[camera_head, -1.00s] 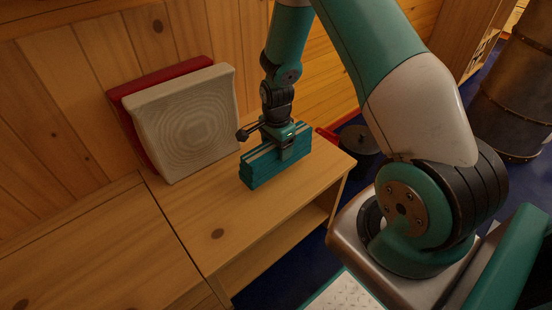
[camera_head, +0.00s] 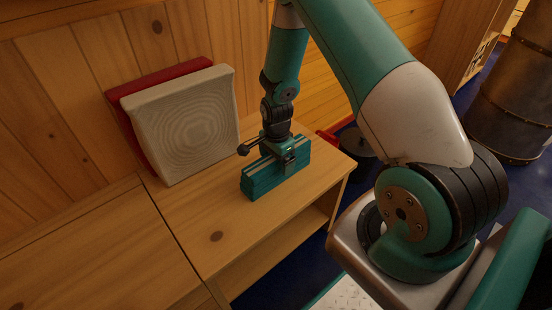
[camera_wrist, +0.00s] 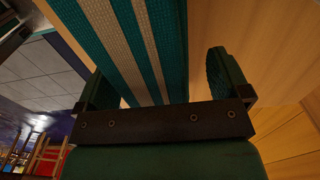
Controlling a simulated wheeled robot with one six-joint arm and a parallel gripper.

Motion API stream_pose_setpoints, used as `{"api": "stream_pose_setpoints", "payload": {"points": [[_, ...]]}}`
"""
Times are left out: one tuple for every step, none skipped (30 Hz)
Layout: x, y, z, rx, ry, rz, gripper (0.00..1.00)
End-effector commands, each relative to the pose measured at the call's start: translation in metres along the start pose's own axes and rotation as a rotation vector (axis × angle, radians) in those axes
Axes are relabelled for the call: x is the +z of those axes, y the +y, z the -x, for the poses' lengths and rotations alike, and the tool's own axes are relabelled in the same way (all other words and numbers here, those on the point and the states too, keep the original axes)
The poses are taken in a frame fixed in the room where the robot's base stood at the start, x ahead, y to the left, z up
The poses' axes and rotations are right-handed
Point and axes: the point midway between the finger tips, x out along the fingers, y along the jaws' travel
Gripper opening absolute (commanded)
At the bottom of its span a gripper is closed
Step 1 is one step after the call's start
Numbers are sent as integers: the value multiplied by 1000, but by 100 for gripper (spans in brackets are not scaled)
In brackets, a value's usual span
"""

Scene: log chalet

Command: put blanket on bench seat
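The blanket (camera_head: 270,178) is a folded teal block with pale stripes. It sits on the right part of the wooden bench seat (camera_head: 215,215), right of the cushions. My gripper (camera_head: 284,155) is at the blanket's top, its fingers on either side. In the wrist view the striped blanket (camera_wrist: 150,45) runs between the fingers of my gripper (camera_wrist: 163,85). A gap shows between the blanket and the right finger, so the gripper looks open. The blanket's underside is hidden.
A pale cushion (camera_head: 188,125) and a red cushion (camera_head: 125,120) lean on the log wall behind the seat. A dark round object (camera_head: 358,142) stands past the seat's right end. The seat's front and left are clear.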

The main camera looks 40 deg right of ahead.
Motion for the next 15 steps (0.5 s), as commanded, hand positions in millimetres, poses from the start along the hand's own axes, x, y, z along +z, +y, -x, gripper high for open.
{"api": "stream_pose_setpoints", "payload": {"points": [[0,0,0,0,0,0,94],[0,0,0,0,0,0,94],[0,0,2,0,0,0,94],[0,0,4,-1,0,0,94],[0,0,6,-1,0,0,94],[0,0,10,-2,0,0,94],[0,-1,14,-2,1,0,94],[0,-1,20,-3,1,0,94],[0,-1,28,-3,1,0,94],[0,0,34,-3,1,0,94],[0,-1,41,-4,1,0,94],[0,-1,51,-5,1,0,94],[0,-1,58,-5,1,0,94],[0,-1,65,-4,1,0,94],[0,-1,74,-4,1,0,94]]}}
